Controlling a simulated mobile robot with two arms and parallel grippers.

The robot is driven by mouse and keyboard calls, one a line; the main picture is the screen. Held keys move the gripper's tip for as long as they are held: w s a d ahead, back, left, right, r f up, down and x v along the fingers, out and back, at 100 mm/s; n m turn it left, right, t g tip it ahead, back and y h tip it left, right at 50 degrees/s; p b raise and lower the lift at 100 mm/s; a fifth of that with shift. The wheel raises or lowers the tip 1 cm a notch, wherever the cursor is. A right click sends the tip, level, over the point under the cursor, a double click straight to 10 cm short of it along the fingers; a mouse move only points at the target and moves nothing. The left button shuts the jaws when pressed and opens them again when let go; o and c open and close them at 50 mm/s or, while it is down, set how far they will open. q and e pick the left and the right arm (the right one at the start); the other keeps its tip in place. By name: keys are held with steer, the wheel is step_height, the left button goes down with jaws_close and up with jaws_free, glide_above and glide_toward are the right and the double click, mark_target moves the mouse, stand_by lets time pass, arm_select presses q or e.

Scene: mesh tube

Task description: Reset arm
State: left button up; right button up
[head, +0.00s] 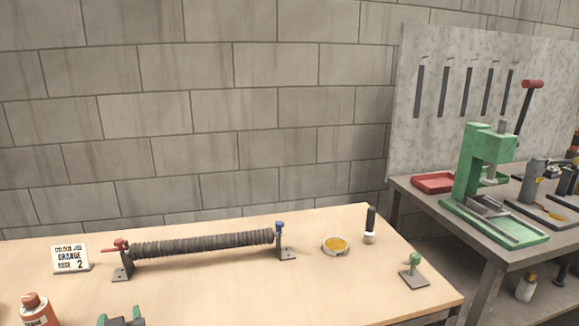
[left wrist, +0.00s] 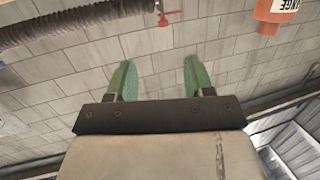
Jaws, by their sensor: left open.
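My left gripper (head: 121,320) shows at the bottom edge of the head view, low and in front of the table's left part, mostly cut off. In the left wrist view its two green fingers (left wrist: 160,78) are spread apart with nothing between them. A dark ribbed mesh tube (head: 205,243) lies between two brackets, beyond the gripper. A red lever (head: 116,245) is at its left end and a blue knob (head: 280,226) at its right end. The tube (left wrist: 75,20) and red lever (left wrist: 168,18) also show in the left wrist view. My right gripper is out of view.
An orange bottle (head: 38,311) stands near left, beside my gripper. A dish of orange stuff (head: 336,246), a dark-handled tool (head: 370,225) and a green-topped stand (head: 414,270) are at right. The front middle of the wooden table (head: 260,295) is clear.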

arm_select(q)
steer(key=f, duration=0.1)
steer(key=s+f, duration=0.1)
steer(key=s+f+g+h, duration=0.1)
steer(key=shift+d+f+m, duration=0.1)
steer(key=shift+d+m, duration=0.3)
steer(key=s+d+f+m+g+h, duration=0.2)
steer(key=s+d+f+g, duration=0.15)
steer(key=s, duration=0.45)
steer(key=s+d+f+m+g+h, duration=0.25)
steer(key=s+d+f, duration=0.2)
steer(key=s, duration=0.35)
steer(key=s+d+f+m+g+h, duration=0.25)
steer(key=s+f+g, duration=0.2)
steer(key=s, duration=0.35)
step_height(320, 180, down, 21)
steer(key=p, duration=0.3)
steer(key=s+a+f+g+p, duration=0.2)
steer(key=s+f+p, duration=0.1)
steer(key=s+f, duration=1.1)
steer(key=s, duration=0.3)
steer(key=shift+s+a, duration=0.15)
steer(key=shift+s, duration=0.05)
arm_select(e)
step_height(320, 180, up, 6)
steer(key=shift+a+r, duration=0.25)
arm_select(q)
steer(key=shift+f, duration=0.1)
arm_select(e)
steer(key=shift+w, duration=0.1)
